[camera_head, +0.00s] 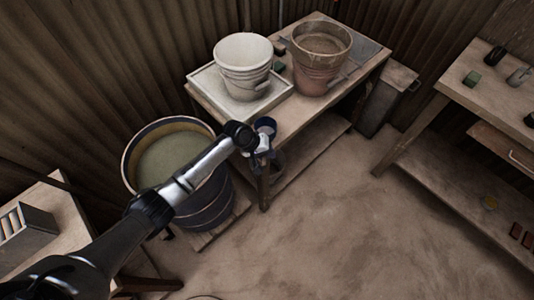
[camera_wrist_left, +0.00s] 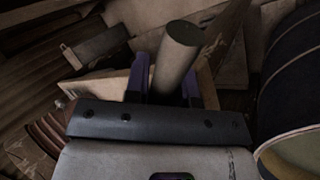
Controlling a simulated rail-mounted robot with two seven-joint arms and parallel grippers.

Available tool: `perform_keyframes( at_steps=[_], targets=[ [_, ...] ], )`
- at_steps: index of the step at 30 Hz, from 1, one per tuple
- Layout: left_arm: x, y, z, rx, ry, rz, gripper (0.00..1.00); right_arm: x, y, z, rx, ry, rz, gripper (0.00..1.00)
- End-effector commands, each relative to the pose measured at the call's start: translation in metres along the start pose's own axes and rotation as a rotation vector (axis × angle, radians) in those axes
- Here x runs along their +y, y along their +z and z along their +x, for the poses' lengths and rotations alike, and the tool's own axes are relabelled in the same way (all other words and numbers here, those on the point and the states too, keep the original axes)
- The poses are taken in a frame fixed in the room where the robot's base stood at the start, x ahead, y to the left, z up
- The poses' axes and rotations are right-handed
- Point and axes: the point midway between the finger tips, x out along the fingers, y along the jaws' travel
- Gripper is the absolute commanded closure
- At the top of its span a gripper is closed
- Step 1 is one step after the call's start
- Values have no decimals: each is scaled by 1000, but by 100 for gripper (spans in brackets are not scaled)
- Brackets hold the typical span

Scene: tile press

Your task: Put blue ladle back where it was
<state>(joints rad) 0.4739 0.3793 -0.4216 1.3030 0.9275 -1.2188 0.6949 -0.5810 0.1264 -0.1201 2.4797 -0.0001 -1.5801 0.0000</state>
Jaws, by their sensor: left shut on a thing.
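My left arm reaches in from the lower left, and its gripper (camera_head: 264,143) is at the near-left end of the middle table. It is shut on the blue ladle, whose small blue round cup (camera_head: 265,124) shows just above the gripper. In the left wrist view, a grey-brown cylindrical shaft (camera_wrist_left: 177,58), apparently the ladle's handle, rises between the purple fingers of the left gripper (camera_wrist_left: 165,85). The ladle's full shape is hidden. My right gripper is not in view.
A large dark tub (camera_head: 208,203) of greenish liquid stands left of the gripper, partly behind my arm. The middle table (camera_head: 300,117) holds a white bucket (camera_head: 243,68) on a tray and a brownish bucket (camera_head: 320,60). A workbench (camera_head: 495,85) stands right. The floor between is clear.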

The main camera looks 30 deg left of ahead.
Motion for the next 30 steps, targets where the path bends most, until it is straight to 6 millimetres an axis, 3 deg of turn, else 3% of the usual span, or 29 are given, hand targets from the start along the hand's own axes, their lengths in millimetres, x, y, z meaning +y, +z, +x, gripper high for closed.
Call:
perform_keyframes(
  at_steps=[4,5,12,23,30],
  targets=[
    [-2,0,3,0,1,0,100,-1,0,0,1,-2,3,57],
    [-2,0,3,0,0,0,76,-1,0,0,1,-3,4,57],
    [-2,0,3,0,0,0,53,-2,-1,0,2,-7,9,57],
    [0,0,-1,1,-2,0,51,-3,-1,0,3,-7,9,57],
    [1,-1,-40,2,-2,2,51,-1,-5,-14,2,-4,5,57]
  ],
)
